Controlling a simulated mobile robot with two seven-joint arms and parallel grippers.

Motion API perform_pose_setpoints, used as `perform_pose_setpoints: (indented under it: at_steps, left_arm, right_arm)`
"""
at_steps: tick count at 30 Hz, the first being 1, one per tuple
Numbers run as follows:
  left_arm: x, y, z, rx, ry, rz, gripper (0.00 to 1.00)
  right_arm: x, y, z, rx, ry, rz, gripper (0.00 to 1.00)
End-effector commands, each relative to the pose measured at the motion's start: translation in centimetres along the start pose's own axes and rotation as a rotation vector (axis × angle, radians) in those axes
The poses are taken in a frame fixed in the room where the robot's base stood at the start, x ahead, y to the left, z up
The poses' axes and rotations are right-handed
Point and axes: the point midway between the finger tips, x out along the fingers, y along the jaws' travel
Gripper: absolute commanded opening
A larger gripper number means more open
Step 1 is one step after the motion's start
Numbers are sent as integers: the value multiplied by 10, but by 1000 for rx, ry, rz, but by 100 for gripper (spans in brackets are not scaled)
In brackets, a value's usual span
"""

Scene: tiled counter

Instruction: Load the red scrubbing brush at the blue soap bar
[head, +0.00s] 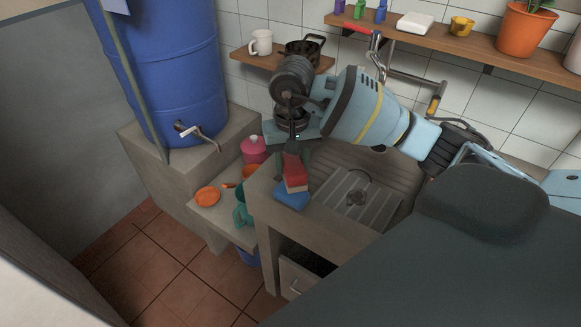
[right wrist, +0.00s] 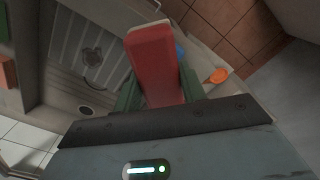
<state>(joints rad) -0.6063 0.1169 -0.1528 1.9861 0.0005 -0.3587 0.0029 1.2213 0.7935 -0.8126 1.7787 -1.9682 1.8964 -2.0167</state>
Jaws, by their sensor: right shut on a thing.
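The red scrubbing brush (head: 294,169) is held in my right gripper (head: 297,152) over the near left corner of the counter. The right wrist view shows its red back (right wrist: 158,58) between the two green fingers of the right gripper (right wrist: 160,92). A paler strip shows along the brush's lower end in the head view. The blue soap bar (head: 292,198) lies at the counter's edge just below that end. Whether brush and soap touch, I cannot tell. In the right wrist view the soap (right wrist: 180,52) is mostly hidden behind the brush. My left gripper is not in view.
A blue barrel (head: 168,75) stands behind. Wall shelves hold a white mug (head: 261,42) and a potted plant (head: 524,30).

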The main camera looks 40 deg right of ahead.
Motion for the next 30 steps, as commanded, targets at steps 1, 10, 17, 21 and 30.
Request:
perform_pose_setpoints:
  at_steps: [1, 10, 17, 21, 30]
  left_arm:
    - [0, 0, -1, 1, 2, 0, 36]
    - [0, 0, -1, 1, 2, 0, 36]
    - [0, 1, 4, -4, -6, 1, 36]
    - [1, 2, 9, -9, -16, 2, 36]
    - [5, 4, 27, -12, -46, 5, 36]
  right_arm:
    - [-1, 1, -2, 6, -1, -1, 22]
    - [-2, 3, -4, 17, -3, -1, 22]
    - [3, 3, -4, 16, -4, -1, 22]
    - [12, 2, -4, 16, -6, -1, 22]
    - [41, 2, -4, 16, -7, 0, 22]
